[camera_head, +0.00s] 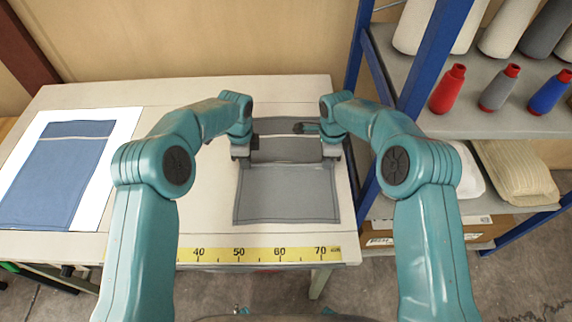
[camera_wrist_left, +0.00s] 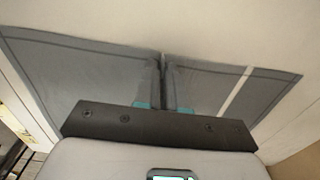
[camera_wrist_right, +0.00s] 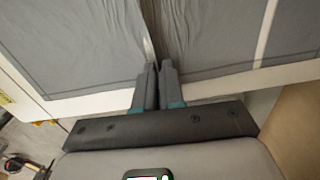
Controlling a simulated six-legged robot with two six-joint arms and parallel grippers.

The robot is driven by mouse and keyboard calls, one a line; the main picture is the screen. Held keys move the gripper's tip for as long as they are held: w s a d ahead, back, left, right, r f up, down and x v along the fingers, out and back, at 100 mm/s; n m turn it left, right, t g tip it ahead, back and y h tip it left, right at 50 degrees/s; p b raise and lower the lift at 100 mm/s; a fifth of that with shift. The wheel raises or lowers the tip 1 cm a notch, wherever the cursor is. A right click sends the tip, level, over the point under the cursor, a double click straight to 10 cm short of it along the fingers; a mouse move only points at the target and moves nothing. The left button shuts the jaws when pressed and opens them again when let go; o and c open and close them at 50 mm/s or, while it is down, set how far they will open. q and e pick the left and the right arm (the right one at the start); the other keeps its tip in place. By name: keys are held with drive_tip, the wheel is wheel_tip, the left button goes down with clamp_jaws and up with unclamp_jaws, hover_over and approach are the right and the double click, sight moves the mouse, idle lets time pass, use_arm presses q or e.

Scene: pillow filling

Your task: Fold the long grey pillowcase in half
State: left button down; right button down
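The long grey pillowcase (camera_head: 287,192) lies on the right part of the table, with a pale stripe across its far part. It also shows in the left wrist view (camera_wrist_left: 75,80) and the right wrist view (camera_wrist_right: 85,50). My left gripper (camera_head: 241,157) is at its left edge and my right gripper (camera_head: 332,153) at its right edge, both about midway along its length. In each wrist view the fingers are close together on the side edge, with a crease in the cloth running between them. The fingers hide the pinched cloth itself.
A blue pillowcase (camera_head: 61,170) lies on a white sheet (camera_head: 124,128) at the table's left. A yellow measuring tape (camera_head: 260,254) runs along the near edge. A blue-framed shelf (camera_head: 436,50) with thread cones and spools stands close on the right. The table between the two pillowcases is clear.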

use_arm(q)
drive_tip(key=shift+s+f, duration=0.1)
drive_tip(key=shift+f, duration=0.05)
use_arm(e)
drive_tip(key=shift+f, duration=0.1)
